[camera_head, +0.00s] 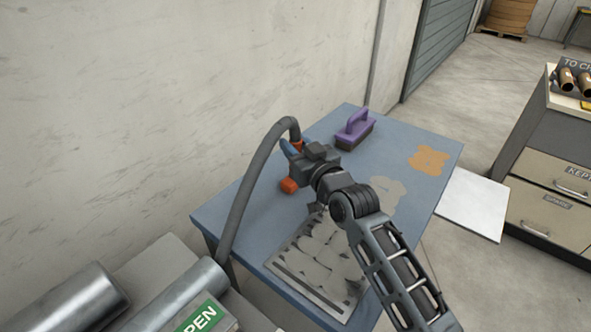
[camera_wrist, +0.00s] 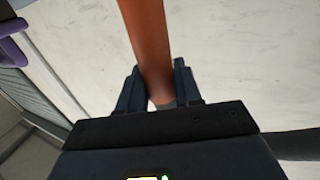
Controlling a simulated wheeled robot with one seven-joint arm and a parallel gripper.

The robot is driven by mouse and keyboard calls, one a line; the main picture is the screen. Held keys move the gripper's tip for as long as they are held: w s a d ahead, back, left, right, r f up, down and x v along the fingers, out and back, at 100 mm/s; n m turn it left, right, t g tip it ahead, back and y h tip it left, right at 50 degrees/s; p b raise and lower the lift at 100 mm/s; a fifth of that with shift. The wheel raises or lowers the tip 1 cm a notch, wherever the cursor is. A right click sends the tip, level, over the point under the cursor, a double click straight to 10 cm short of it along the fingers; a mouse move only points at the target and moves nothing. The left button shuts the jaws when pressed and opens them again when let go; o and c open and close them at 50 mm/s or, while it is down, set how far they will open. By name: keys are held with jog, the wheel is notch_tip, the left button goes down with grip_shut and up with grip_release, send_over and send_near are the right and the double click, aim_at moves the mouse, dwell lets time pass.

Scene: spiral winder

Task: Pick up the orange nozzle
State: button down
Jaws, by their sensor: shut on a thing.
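The orange nozzle (camera_wrist: 148,35) runs between the two dark fingers of my gripper (camera_wrist: 158,85) in the wrist view, and the fingers are shut on it. In the head view my gripper (camera_head: 292,150) is over the far left part of the blue table. An orange end of the nozzle (camera_head: 289,185) shows below and left of the gripper. More orange shows above, at the end of the grey hose (camera_head: 262,160), which arcs up from the table's left side. The gripper body hides the nozzle's middle. I cannot tell whether its lower end touches the table.
The blue table (camera_head: 235,212) stands along a pale wall. A purple-handled brush (camera_head: 354,130) is at its back. Orange and pale patches mark its top, and a grey stained plate (camera_head: 320,262) lies near the front. Metal rolls (camera_head: 75,298) are at lower left. A drawer cabinet (camera_head: 548,185) stands right.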

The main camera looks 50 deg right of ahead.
dwell(0.4)
notch_tip(320, 180, up, 4)
jog(key=shift+r, duration=0.15)
jog(key=s+d+r+b, duration=0.2)
jog(key=s+d+r, duration=0.4)
jog(key=s+d, duration=0.2)
jog(key=shift+d+r, duration=0.2)
jog(key=shift+r, duration=0.15)
